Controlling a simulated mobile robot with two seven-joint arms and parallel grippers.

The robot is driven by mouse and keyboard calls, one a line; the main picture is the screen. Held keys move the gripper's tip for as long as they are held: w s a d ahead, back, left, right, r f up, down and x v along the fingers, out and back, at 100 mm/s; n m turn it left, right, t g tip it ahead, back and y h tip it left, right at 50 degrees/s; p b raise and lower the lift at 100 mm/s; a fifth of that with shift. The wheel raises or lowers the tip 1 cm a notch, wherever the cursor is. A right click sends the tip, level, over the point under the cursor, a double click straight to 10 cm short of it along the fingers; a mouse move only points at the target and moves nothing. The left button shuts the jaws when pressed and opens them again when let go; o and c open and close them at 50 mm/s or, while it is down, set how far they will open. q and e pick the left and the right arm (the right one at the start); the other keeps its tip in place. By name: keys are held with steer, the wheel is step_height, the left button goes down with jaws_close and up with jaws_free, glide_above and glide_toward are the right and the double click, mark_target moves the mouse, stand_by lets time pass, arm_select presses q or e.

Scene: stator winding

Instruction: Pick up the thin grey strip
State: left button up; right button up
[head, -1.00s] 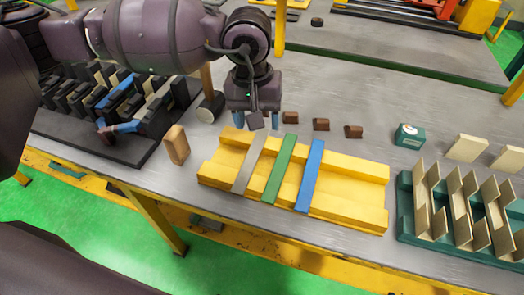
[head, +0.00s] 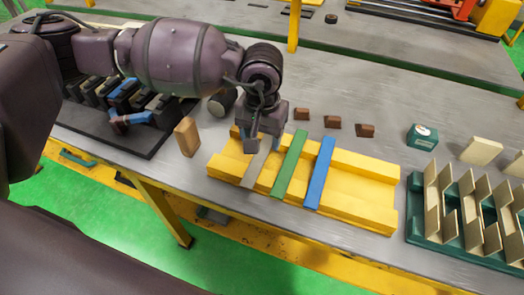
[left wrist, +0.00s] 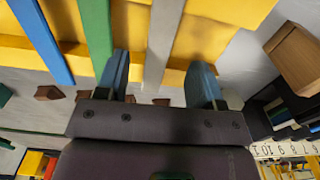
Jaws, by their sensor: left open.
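The thin grey strip (head: 255,170) lies across the yellow grooved block, left of the green strip (head: 290,165) and the blue strip (head: 320,172). My left gripper (head: 263,148) is open over the far part of the grey strip and hides that part in the head view. In the left wrist view, the grey strip (left wrist: 163,38) runs between the two blue fingers of the left gripper (left wrist: 160,66), apart from both. The green strip (left wrist: 96,35) is beside the left finger there. My right gripper is not in view.
The yellow block (head: 365,190) stands near the table's front edge. A wooden block (head: 187,136) stands to its left. Several small brown pieces (head: 332,122) lie behind it. A green rack (head: 450,236) with pale plates is at right, a dark rack (head: 105,135) at left.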

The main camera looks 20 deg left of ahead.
mark_target(262, 152)
arm_select(q)
step_height(262, 152, down, 4)
steer(key=shift+w+r, duration=0.1)
steer(key=c, duration=1.1)
steer(key=shift+r, duration=0.15)
